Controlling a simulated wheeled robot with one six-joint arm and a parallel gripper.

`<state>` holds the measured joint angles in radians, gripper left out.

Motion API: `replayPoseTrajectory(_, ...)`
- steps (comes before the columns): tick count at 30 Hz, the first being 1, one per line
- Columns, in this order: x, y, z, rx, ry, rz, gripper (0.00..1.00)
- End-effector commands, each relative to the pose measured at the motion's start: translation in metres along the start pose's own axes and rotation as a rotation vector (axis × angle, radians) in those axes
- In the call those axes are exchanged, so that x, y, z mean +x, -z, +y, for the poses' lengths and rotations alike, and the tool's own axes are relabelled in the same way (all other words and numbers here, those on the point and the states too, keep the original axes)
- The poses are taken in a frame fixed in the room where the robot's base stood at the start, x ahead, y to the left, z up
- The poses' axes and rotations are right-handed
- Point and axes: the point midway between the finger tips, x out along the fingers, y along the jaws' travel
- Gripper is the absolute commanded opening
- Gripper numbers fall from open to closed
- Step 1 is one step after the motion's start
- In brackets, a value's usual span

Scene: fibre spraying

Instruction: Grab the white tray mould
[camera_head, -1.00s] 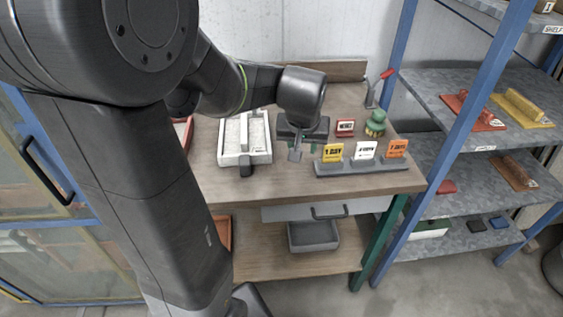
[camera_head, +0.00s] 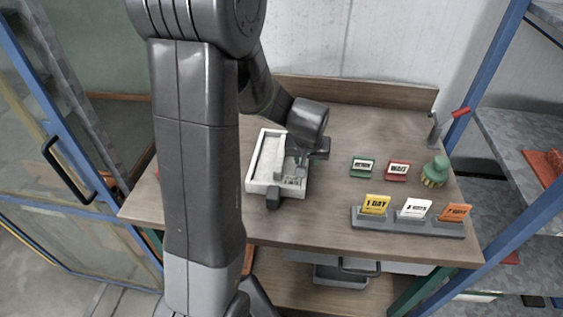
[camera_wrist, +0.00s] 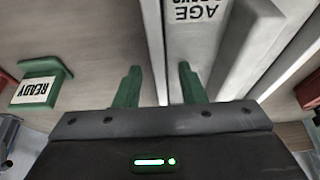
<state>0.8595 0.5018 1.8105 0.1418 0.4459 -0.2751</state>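The white tray mould (camera_head: 257,160) is a shallow rectangular tray with a raised rim, on the workbench right of my upright arm link. A dark block (camera_head: 273,198) sits at its near edge. My gripper (camera_head: 296,172) is over the tray's right side, pointing down; its fingertips are hard to make out there. In the wrist view my gripper (camera_wrist: 160,88) has two green fingers apart, with the tray's pale rim (camera_wrist: 152,45) running between them. I cannot tell whether they touch it. The tray's floor shows printed lettering and a raised pale bar (camera_wrist: 245,45).
Green (camera_head: 362,167) and red (camera_head: 397,170) label signs stand right of the tray; the green READY sign (camera_wrist: 38,85) shows in the wrist view. A grey holder (camera_head: 400,223) with day cards is at the front right, a green-topped brush (camera_head: 435,170) behind. Blue-framed shelves stand right.

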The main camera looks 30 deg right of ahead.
Motion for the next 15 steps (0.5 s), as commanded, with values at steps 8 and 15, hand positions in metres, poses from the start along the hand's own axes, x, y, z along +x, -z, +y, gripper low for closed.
replayPoseTrajectory(8, 0.0047, -0.0008, -0.0002, 0.000, 0.000, -0.001, 0.36)
replayPoseTrajectory(15, 0.0055, -0.0021, 0.0001, 0.000, 0.000, -0.004, 0.00)
